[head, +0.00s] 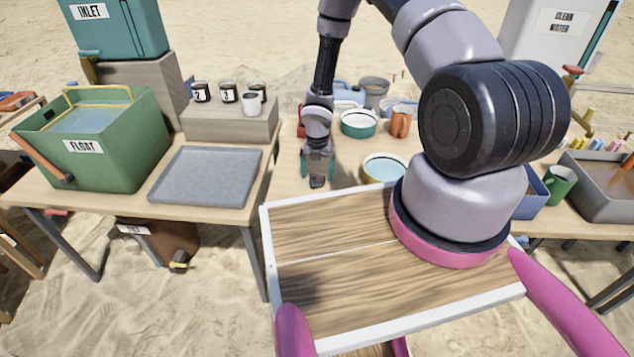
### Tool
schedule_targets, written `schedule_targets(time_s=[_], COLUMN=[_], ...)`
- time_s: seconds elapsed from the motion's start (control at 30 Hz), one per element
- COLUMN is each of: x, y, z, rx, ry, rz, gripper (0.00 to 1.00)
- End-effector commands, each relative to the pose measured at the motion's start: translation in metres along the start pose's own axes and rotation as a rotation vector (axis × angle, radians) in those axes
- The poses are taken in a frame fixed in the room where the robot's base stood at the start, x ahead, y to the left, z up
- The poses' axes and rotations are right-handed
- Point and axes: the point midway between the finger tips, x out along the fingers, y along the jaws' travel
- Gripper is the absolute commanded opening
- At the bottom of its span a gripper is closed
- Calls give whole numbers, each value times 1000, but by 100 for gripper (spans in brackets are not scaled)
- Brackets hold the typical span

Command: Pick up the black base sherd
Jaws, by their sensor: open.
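My gripper (318,168) points down over the table beyond the wooden tray top, left of the light-blue bowl. Its two teal-edged fingers are apart. A small dark shape (317,182) shows at its lower end; I cannot tell whether this is the black base sherd or part of the gripper. No other piece in view is clearly that sherd. My wrist and fingers hide the table directly behind them.
Left are a grey tray (205,178), a green FLOAT tub (95,140) and small jars on a block (230,120).

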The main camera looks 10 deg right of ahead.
Motion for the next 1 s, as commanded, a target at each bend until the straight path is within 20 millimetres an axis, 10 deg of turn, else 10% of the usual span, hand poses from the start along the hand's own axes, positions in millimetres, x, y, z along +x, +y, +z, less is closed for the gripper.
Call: schedule_targets(time_s=[0.33, 0.57, 1.0], x=[8, 8, -22], y=[0, 0, 0], z=[1, 0, 2], rx=[1, 1, 3], ry=[-1, -1, -3], rz=[0, 0, 3], gripper=[96, 16, 16])
